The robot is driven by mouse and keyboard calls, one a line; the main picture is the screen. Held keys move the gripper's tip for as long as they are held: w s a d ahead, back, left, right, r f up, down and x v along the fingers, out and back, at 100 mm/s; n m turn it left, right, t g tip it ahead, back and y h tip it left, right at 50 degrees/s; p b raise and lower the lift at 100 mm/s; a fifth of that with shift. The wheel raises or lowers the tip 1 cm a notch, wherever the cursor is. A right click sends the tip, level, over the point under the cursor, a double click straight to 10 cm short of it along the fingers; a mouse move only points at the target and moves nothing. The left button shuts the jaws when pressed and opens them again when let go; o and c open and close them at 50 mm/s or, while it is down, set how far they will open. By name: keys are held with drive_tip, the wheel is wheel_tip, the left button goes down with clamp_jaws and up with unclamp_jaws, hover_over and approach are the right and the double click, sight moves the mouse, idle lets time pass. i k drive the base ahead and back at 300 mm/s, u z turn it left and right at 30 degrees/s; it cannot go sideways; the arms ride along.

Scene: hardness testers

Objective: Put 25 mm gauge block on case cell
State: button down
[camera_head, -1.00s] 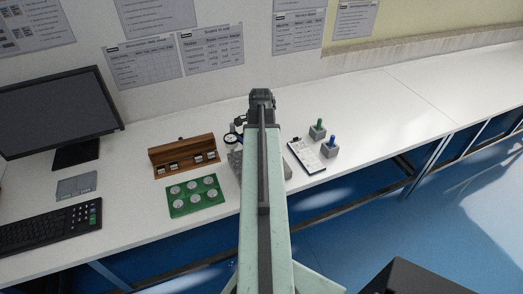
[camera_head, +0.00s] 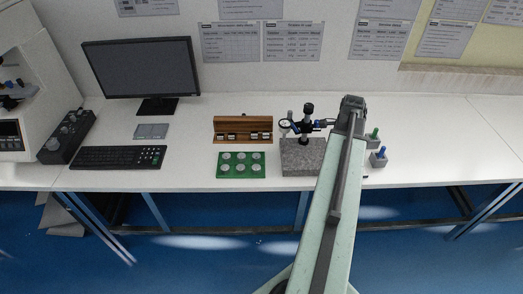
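The wooden case (camera_head: 243,123) stands open on the white bench near the middle of the head view. A row of small metallic blocks (camera_head: 232,136) sits along its front. I cannot tell which is the 25 mm gauge block, as they are too small to read. My gripper (camera_head: 352,103) is at the far end of my raised arm, right of the case and well apart from it. Its fingers are too small and turned away to show whether they are open or hold anything.
A comparator stand with a granite base (camera_head: 302,158) stands between the case and my arm. A green tray (camera_head: 241,177) of silver discs lies before the case. A monitor (camera_head: 143,68) and keyboard (camera_head: 118,157) are left. Blue-topped (camera_head: 379,158) and green-topped (camera_head: 374,139) holders are right.

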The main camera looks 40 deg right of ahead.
sight(243, 138)
drive_tip(key=k, duration=0.75)
drive_tip(key=u, duration=0.55)
drive_tip(key=i, duration=1)
drive_tip(key=u, duration=0.3)
drive_tip(key=i, duration=1.2)
drive_tip(key=z, duration=0.8)
